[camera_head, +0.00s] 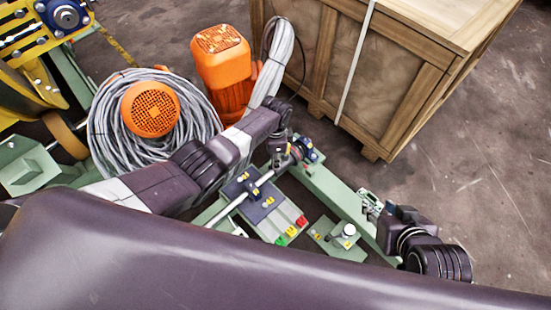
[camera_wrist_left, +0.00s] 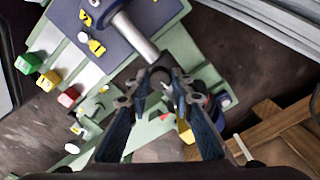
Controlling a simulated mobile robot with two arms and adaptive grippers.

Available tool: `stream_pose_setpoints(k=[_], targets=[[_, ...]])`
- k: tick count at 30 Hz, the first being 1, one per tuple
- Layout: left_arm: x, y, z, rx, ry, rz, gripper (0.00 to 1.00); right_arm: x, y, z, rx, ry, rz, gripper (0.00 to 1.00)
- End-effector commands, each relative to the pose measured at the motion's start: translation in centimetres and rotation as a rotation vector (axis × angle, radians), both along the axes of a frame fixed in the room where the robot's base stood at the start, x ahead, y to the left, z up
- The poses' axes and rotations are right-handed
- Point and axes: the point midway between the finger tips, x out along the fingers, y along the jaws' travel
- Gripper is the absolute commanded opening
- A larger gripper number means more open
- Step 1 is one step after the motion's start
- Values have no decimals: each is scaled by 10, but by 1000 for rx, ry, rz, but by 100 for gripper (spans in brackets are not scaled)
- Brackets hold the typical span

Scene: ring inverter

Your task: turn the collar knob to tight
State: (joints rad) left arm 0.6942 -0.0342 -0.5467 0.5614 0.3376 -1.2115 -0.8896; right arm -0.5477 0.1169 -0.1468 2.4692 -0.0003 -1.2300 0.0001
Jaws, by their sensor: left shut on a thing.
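A bare metal shaft (camera_head: 240,200) runs over the pale green frame (camera_head: 345,205). It also shows in the left wrist view (camera_wrist_left: 138,38) and ends at a dark collar knob (camera_wrist_left: 157,74). My left gripper (camera_head: 279,150) is at the shaft's far end in the head view. In the left wrist view its two fingers (camera_wrist_left: 158,95) straddle the collar knob and are shut on it. The fingers and wrist hide much of the knob, and no setting mark on it is readable. My right gripper (camera_head: 371,207) is over the frame's right part, apart from the shaft; its fingers are too small to read.
Red, yellow and green blocks (camera_head: 291,231) sit beside the shaft. A wooden crate (camera_head: 385,60) stands behind the frame. A coiled grey cable (camera_head: 105,130) and orange motors (camera_head: 222,60) lie to the left. The floor at the right (camera_head: 480,170) is clear.

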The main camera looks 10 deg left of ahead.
Motion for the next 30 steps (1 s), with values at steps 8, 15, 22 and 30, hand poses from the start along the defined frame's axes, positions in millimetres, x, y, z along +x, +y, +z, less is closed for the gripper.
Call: stream_pose_setpoints(k=[8,15,22,30], targets=[[0,-1,0,-1,0,-124,0,1,0,1,1,-5,0,34],[0,-1,0,-1,-1,-163,0,2,0,1,1,-8,0,34],[0,-1,0,-1,-1,-166,0,2,0,1,1,-8,0,34],[0,0,0,-1,-1,-165,29,1,0,1,1,-7,0,34]])
